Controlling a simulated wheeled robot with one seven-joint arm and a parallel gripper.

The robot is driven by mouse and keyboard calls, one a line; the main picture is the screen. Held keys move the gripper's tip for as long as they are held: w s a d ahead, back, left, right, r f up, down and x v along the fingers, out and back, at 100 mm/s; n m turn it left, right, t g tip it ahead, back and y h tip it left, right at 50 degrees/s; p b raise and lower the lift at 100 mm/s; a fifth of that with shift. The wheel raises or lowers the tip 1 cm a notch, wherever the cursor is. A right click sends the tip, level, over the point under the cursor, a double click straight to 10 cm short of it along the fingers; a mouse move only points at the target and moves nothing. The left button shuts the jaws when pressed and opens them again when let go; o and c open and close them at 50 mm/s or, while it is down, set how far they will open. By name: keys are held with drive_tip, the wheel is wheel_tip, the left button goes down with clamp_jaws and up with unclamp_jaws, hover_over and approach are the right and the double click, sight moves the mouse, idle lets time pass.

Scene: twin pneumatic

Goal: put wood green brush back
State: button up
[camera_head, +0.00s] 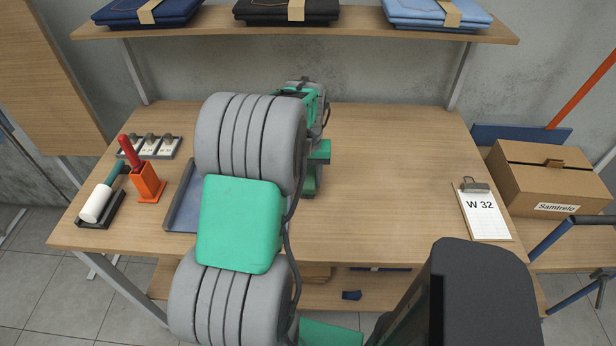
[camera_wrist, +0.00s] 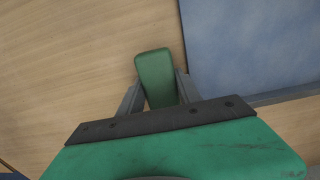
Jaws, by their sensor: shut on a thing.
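The green brush (camera_wrist: 155,66) shows in the wrist view as a plain green, blunt-ended block, which looks like its handle. My gripper (camera_wrist: 158,86) is shut on it, with one grey finger on each side. The rest of the brush is hidden, and I cannot see any bristles. The held piece is over bare wood beside the edge of a blue-grey tray (camera_wrist: 235,45). In the head view my own arm covers most of the gripper area; the tray (camera_head: 178,213) shows partly to the left of the arm.
On the table's left stand an orange holder (camera_head: 147,183) with a red-handled tool, a white roller (camera_head: 96,203) in a dark stand, and a rack (camera_head: 150,147) of small metal items. A clipboard (camera_head: 484,214) lies right. A shelf (camera_head: 345,29) crosses the back. The table's right-centre is clear.

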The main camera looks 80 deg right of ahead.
drive_tip(key=shift+f, duration=0.2)
drive_tip(key=o, duration=1.3)
drive_tip(key=shift+r, duration=0.1)
